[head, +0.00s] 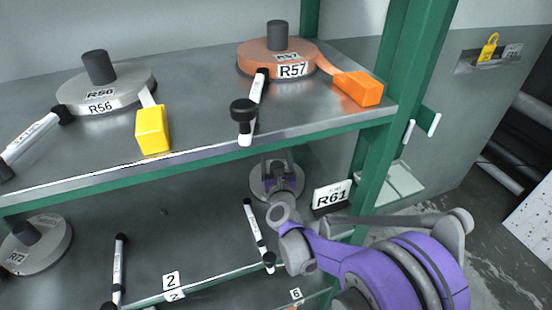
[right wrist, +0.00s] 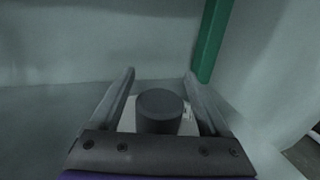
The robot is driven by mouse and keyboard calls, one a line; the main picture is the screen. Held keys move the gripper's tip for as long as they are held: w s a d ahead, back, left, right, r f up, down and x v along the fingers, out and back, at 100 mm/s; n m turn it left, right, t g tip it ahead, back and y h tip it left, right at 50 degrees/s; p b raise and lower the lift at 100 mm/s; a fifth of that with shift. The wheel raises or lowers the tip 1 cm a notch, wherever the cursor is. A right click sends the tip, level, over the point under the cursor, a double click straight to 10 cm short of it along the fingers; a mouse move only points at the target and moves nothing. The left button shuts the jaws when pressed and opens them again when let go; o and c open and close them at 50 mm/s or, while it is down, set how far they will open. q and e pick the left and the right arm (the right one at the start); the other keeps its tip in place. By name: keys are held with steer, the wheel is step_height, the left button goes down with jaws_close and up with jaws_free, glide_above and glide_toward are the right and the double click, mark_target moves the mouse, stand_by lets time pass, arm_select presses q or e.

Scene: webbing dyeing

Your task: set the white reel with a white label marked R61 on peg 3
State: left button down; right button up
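A pale grey-white reel (head: 259,183) lies on the lower shelf, partly hidden by my right gripper. A white label marked R61 (head: 331,196) shows just right of it. My right gripper (head: 279,165) reaches in over this reel. In the right wrist view its two fingers stand apart, one on each side of a dark round knob (right wrist: 160,110), with the pale reel top (right wrist: 128,122) partly visible below. I cannot tell whether the fingers touch the knob. No peg marked 3 can be made out. My left gripper is not in view.
The upper shelf holds the grey reel R56 (head: 130,83) and the orange reel R57 (head: 262,62), with a yellow block (head: 153,130) and an orange block (head: 358,89). Reel R72 (head: 45,245) lies lower left. A green post (head: 385,130) stands close right of my gripper.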

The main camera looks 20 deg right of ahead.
steer(key=shift+o, duration=0.2)
step_height(320, 180, up, 10)
steer(key=p, duration=0.1)
steer(key=shift+p, duration=0.35)
steer(key=shift+f, duration=0.1)
